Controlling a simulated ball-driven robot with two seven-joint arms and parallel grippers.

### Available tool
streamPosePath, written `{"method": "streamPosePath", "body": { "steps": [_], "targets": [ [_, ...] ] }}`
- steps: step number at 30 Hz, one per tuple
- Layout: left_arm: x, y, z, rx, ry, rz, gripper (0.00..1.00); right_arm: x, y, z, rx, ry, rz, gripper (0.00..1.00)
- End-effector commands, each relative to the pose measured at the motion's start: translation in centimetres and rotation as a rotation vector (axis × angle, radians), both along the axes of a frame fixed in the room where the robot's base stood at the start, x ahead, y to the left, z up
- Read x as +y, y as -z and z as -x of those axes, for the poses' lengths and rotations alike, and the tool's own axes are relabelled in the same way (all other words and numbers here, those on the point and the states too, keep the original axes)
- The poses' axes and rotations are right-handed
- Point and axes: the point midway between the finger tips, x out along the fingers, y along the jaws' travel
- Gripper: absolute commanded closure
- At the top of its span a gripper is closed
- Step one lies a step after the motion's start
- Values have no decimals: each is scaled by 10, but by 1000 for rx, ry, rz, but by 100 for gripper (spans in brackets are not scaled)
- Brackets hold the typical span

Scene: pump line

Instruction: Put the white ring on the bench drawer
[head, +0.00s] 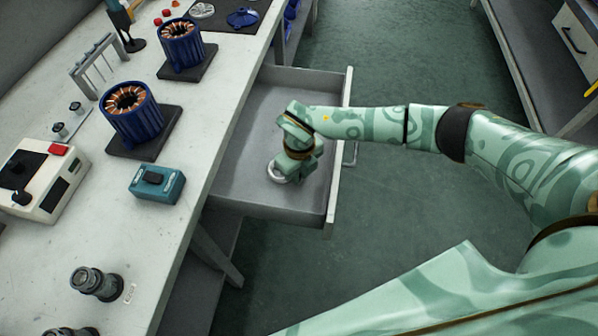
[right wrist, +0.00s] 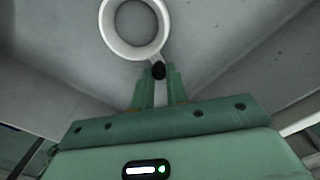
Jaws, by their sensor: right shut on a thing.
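The white ring (head: 277,174) shows at the tip of my right gripper (head: 290,168), over the open bench drawer (head: 262,112). In the right wrist view the ring (right wrist: 107,38) stands out beyond the fingers of the right gripper (right wrist: 160,80), which are shut on its edge or a small tab. A small black part sits between the fingertips there. The grey drawer floor (right wrist: 215,35) lies behind the ring. I cannot tell whether the ring touches the floor. The drawer looks otherwise empty. My left gripper is not in view.
The bench top (head: 140,235) left of the drawer holds two blue motor housings (head: 132,112) with copper windings, a teal switch box (head: 156,184) and a white device (head: 42,180). The drawer front (head: 340,150) stands out over clear floor. Another bench is at the upper right.

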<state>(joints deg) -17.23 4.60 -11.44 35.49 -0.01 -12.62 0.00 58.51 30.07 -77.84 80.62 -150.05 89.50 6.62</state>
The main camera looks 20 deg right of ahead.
Motion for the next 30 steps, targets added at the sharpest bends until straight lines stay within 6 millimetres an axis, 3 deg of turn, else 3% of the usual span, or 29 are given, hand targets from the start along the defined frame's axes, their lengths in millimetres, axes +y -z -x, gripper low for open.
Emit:
{"method": "streamPosePath", "body": {
  "steps": [1,2,3,4,14,24,30],
  "targets": [
    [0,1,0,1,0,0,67,0,3,0,1,0,0,100],
    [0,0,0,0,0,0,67,0,2,0,1,0,0,77],
    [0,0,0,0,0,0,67,0,2,0,1,0,0,66],
    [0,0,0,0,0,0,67,0,2,0,1,0,0,63],
    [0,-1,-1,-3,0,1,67,0,-4,0,-1,0,0,63],
    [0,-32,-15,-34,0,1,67,0,-80,-1,-7,0,1,63],
    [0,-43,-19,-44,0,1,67,0,-113,0,-3,0,0,63]
  ]
}}
